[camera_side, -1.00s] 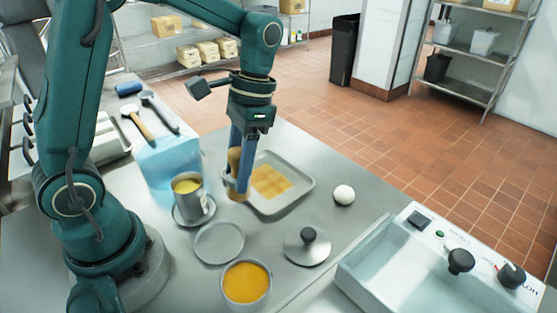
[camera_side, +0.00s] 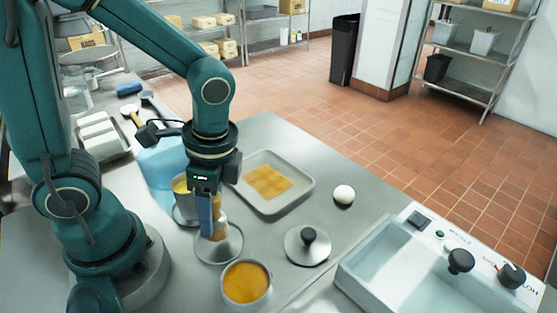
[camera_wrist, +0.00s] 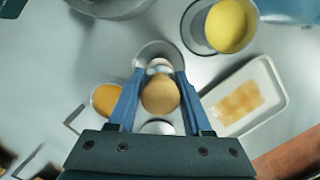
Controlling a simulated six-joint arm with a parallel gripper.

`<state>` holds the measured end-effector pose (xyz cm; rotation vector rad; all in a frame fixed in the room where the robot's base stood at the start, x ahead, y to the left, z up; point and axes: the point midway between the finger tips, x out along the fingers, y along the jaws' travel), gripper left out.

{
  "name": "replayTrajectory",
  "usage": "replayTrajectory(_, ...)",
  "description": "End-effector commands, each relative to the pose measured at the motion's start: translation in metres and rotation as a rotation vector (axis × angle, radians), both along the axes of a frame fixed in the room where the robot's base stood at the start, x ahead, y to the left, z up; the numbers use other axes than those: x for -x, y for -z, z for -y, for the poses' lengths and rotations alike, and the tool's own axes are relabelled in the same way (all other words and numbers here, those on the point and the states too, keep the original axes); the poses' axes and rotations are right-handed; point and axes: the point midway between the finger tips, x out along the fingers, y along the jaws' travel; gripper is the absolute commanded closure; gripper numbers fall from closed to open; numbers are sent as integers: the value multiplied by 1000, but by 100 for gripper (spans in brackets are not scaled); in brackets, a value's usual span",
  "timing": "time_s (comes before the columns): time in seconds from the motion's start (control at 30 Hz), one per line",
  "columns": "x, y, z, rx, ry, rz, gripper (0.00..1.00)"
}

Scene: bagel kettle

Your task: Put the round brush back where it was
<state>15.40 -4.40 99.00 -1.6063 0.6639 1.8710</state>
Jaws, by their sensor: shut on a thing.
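My gripper (camera_side: 212,222) is shut on the round brush (camera_side: 222,232), which has a tan wooden handle. It holds the brush roughly upright over the round grey dish (camera_side: 204,257). The brush's lower end overlaps the dish; I cannot tell whether it touches. In the wrist view the brush's round handle end (camera_wrist: 160,95) sits between the blue fingers (camera_wrist: 160,100), with the dish's rim (camera_wrist: 142,52) beyond it. The fingers hide part of the brush in the side view.
A tray (camera_side: 305,183) with a yellow-orange patch lies behind right. A pot of orange liquid (camera_side: 246,282) stands close in front, a black-knobbed lid (camera_side: 308,250) to the right. A cup of yellow liquid (camera_side: 181,186) is partly behind my gripper. A white ball (camera_side: 343,194) lies beside the tray.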

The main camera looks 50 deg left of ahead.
Motion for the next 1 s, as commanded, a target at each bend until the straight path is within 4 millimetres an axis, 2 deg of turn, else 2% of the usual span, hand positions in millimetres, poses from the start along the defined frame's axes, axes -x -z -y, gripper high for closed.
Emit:
replayTrajectory(0.2, 1, 26, 0, -1, 0, -6, 100)
replayTrajectory(0.63, 0, 32, 0, 0, 0, -3, 100)
replayTrajectory(0.67, 0, 32, 0, -1, 0, -2, 47)
replayTrajectory(0.7, 0, 32, 0, -1, -1, -1, 31)
replayTrajectory(0.73, 0, 32, 0, -1, -1, -1, 20)
replayTrajectory(1.0, 0, 32, 0, 0, -1, 0, 20)
